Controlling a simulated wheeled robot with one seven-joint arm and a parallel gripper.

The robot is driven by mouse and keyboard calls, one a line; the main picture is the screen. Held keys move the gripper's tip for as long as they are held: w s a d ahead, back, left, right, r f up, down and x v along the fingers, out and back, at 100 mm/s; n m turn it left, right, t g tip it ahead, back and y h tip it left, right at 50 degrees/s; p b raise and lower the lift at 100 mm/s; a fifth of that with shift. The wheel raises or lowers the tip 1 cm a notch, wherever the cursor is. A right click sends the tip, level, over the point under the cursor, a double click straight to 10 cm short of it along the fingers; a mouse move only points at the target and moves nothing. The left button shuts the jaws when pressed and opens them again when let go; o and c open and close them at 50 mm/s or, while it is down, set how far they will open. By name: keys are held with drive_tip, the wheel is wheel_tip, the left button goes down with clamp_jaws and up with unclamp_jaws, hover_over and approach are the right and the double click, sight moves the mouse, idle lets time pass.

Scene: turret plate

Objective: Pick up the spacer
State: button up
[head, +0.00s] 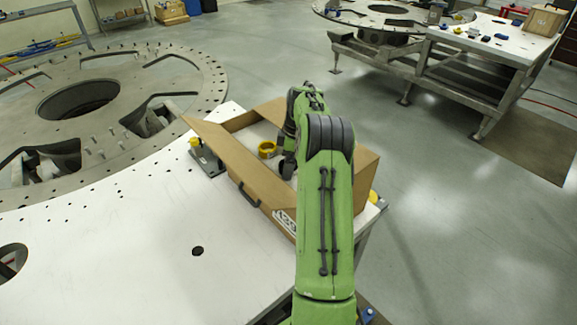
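A yellow ring-shaped part (267,148), which looks like the spacer, sits inside an open cardboard box (232,158) on the white table. My green arm reaches over the box from the front. The dark end of my gripper (288,166) shows low in the box, just right of the yellow ring. It appears apart from the ring, but the depth between them is unclear. The arm hides most of the gripper and the right part of the box inside. I cannot see whether the fingers are open or shut.
The white table (130,250) is mostly bare left of the box. A dark fixture with a yellow knob (205,156) stands against the box's left side. A big round metal plate with upright pins (110,105) lies behind. Another worktable (490,45) stands far right.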

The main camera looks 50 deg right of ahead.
drive_tip(key=c, duration=1.2)
